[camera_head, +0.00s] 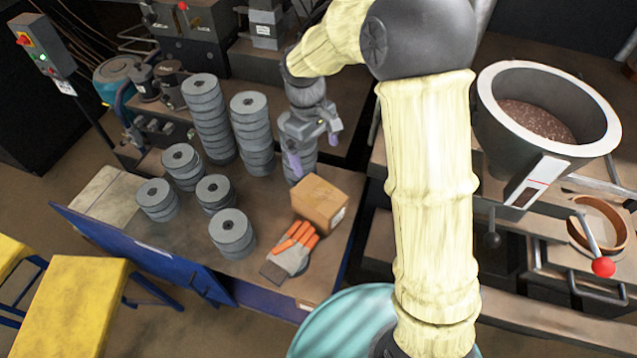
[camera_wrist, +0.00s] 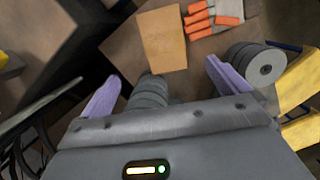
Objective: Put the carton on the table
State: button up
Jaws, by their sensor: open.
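The carton (camera_head: 319,203) is a small brown box on the right part of the table (camera_head: 268,277), beside a work glove. It also shows in the wrist view (camera_wrist: 162,40), ahead of the fingers and near the top. My gripper (camera_head: 313,150) has purple fingers and is open, above and behind the carton, over a stack of grey discs. In the wrist view my gripper (camera_wrist: 160,90) has its fingers wide apart, with the disc stack (camera_wrist: 150,91) showing between them. The carton is apart from the fingers.
A grey and orange glove (camera_head: 290,252) lies in front of the carton. Several grey disc stacks (camera_head: 207,115) stand on the table's left and back. A large hopper (camera_head: 545,115) stands at right, a teal drum (camera_head: 345,322) at the front. Yellow stools (camera_head: 75,300) stand at left.

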aim_at(319, 193)
jog(key=f, duration=0.4)
jog(key=s+d+f+p, duration=0.1)
jog(key=f, duration=0.3)
jog(key=f+p, duration=0.1)
jog(key=f, duration=0.3)
jog(key=shift+s+d, duration=0.15)
jog(key=shift+p, duration=0.3)
jog(key=shift+s+f+p, duration=0.15)
jog(key=shift+f+p, duration=0.4)
jog(key=shift+f, duration=0.75)
jog(key=shift+s+f+p, duration=0.15)
jog(key=shift+f+p, duration=0.4)
jog(key=shift+f, duration=0.75)
jog(key=shift+w+r, duration=0.1)
jog(key=c, duration=1.9)
